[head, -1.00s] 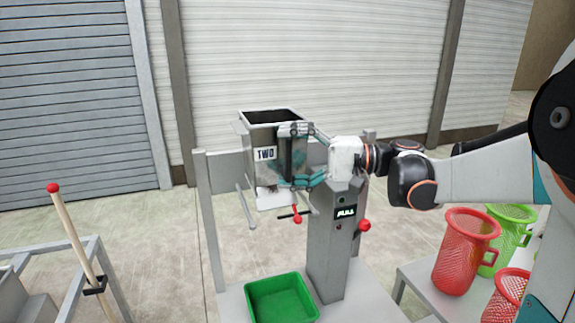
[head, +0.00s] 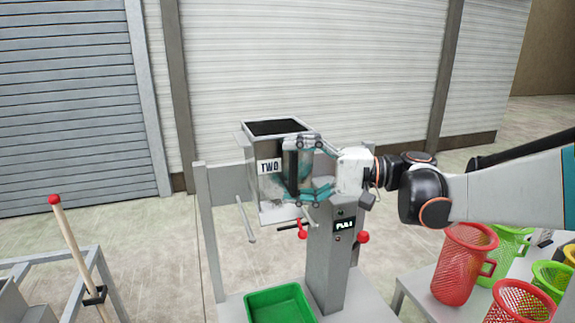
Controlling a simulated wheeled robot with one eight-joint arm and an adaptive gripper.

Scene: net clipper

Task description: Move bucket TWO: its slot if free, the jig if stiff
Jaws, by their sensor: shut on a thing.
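Bucket TWO (head: 269,183) is a grey metal box with an open dark top and a white label reading TWO, in the middle of the head view. My gripper (head: 300,170) is shut on it from the right, with teal fingers at its right side. The bucket is in front of the grey frame, above two prongs. I cannot tell whether it rests on anything. A grey post (head: 332,258) stands below my gripper, with a small display reading PULL or FULL and red-knobbed levers (head: 302,229).
A green tray (head: 279,303) sits on the base below the bucket. Red, green and yellow mesh baskets (head: 464,265) stand on a table at right. A red-topped wooden stick (head: 76,245) leans by a metal frame at left. Shutters (head: 310,75) close the back.

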